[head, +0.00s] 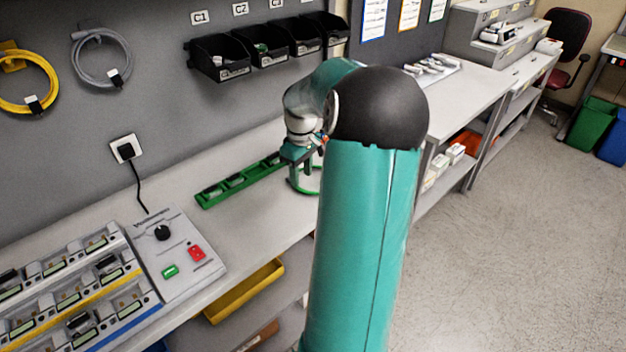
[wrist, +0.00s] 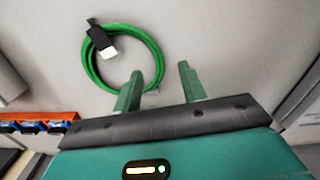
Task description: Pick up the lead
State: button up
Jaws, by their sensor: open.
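The lead is a coiled green cable (wrist: 91,72) with a black strap and a white tag, in the wrist view just beyond my fingertips. In the head view a green loop (head: 292,187) shows on the bench beneath my gripper, partly hidden by my arm. My gripper (wrist: 160,78) is open, its two green fingers apart and nothing held. The left finger overlaps the lower right of the coil in the picture, and the coil's right edge lies between the fingers. Whether they touch it, I cannot tell. In the head view my gripper (head: 299,153) is small and partly hidden.
A green tray of modules (head: 205,203) lies left of the loop. A control box (head: 178,270) and a module rack (head: 62,320) stand nearer. Yellow (head: 50,77) and grey (head: 128,52) coils hang on the wall beside black bins (head: 218,58). Bench surface between is clear.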

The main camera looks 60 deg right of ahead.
aim_at(303, 189)
jog(key=f, duration=0.4)
jog(key=shift+s+d+f, duration=0.15)
jog(key=shift+s+f, duration=0.05)
jog(key=shift+f, duration=0.2)
grip_shut()
jog(key=shift+r, duration=0.15)
jog(key=shift+r, duration=0.65)
jog(key=s+a+r, duration=0.8)
jog(key=s+r, duration=0.3)
jog(key=shift+a+r, duration=0.25)
jog(key=shift+a, duration=0.1)
